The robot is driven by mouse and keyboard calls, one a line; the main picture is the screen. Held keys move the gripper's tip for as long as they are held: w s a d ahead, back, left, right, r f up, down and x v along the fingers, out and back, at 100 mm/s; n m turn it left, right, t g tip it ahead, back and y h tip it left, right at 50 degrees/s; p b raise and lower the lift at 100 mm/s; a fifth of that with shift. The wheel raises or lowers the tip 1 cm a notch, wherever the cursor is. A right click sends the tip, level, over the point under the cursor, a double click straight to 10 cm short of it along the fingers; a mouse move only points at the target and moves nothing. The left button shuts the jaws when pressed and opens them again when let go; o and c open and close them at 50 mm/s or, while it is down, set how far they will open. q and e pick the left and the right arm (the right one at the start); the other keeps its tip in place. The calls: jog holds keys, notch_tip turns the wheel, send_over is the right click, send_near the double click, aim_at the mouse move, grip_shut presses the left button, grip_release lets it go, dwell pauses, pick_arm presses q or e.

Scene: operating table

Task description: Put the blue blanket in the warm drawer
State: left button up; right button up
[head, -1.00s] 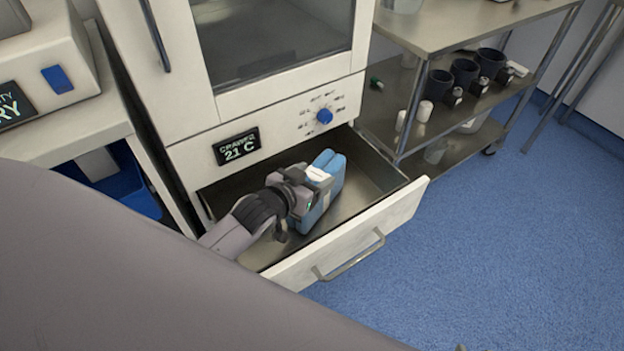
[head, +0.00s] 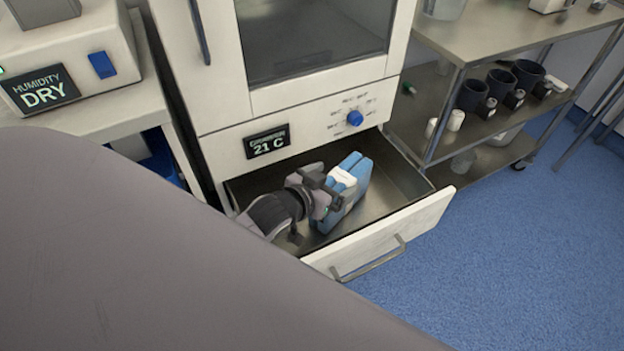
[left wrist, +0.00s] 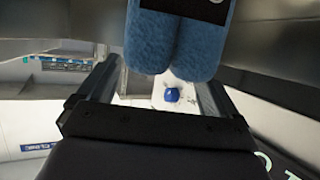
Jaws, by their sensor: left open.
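The blue blanket (head: 354,186), folded with a white band around it, stands in the open drawer (head: 405,222) under the cabinet. My left gripper (head: 328,194) is in the drawer too, at the blanket's left side, with its fingers open. In the left wrist view the blanket (left wrist: 180,40) shows at the top, beyond the two spread fingers (left wrist: 155,92). Whether the fingers still touch the blanket is hard to tell. The blanket's underside is hidden in the head view. My right gripper is not in view.
The drawer front with its handle (head: 370,262) sticks out over the blue floor. A panel with a 21 C display (head: 267,142) and a blue knob (head: 355,118) is above the drawer. A metal cart (head: 440,110) with dark cups stands at the right.

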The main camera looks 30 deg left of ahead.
pick_arm(q)
jog(key=p+v, duration=0.1)
jog(key=v, duration=0.8)
jog(key=shift+s+r+p, duration=0.2)
jog(key=shift+s+p, duration=0.1)
jog(key=shift+s, duration=0.05)
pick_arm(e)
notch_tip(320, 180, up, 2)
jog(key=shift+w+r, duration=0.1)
pick_arm(q)
jog(key=shift+a, duration=0.1)
